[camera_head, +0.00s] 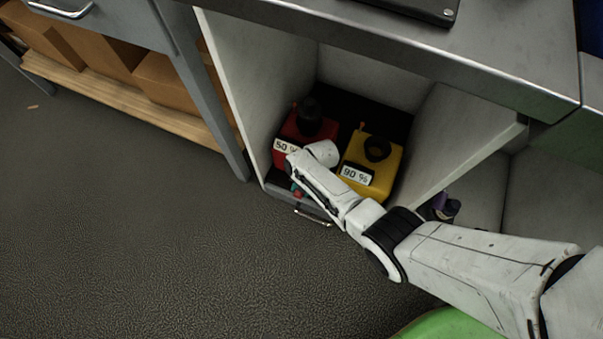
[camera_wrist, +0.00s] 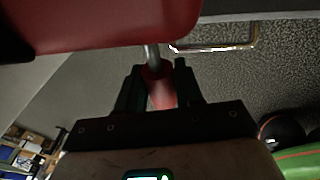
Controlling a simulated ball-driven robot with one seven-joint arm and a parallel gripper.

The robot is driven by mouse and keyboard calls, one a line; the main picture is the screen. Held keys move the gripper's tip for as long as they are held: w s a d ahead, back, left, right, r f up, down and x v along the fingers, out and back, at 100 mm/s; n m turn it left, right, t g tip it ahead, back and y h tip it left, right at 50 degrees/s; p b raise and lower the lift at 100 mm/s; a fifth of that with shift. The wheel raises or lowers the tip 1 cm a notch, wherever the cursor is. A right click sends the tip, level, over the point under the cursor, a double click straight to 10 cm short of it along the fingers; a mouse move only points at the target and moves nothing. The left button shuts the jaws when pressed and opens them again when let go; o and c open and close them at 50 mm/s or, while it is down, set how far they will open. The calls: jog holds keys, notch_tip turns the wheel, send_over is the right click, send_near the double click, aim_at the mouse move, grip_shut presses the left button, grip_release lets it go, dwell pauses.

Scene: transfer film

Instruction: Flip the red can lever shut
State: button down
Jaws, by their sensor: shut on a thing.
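The red can (camera_head: 300,129), labelled "50 %" with a black cap, stands in the open cabinet compartment. It also fills the top left of the wrist view (camera_wrist: 90,22). Its lever (camera_wrist: 160,92) is a red handle on a short metal stem below the can. My gripper (camera_wrist: 159,78) is shut on the lever, with one dark finger on each side of it. In the head view my gripper (camera_head: 297,186) is at the can's lower front, and my wrist hides part of the can and most of the lever.
A yellow can (camera_head: 380,153) labelled "90 %" stands close to the right of the red can. Cabinet walls (camera_head: 238,85) bound the compartment on both sides. A drawer handle (camera_head: 314,216) lies just below. The floor (camera_head: 110,220) at left is clear.

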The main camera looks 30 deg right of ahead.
dwell(0.4)
jog(key=c, duration=0.8)
grip_release()
jog(key=p+v, duration=0.6)
jog(key=v, duration=0.4)
jog(key=shift+r, duration=0.4)
jog(key=shift+d, duration=0.1)
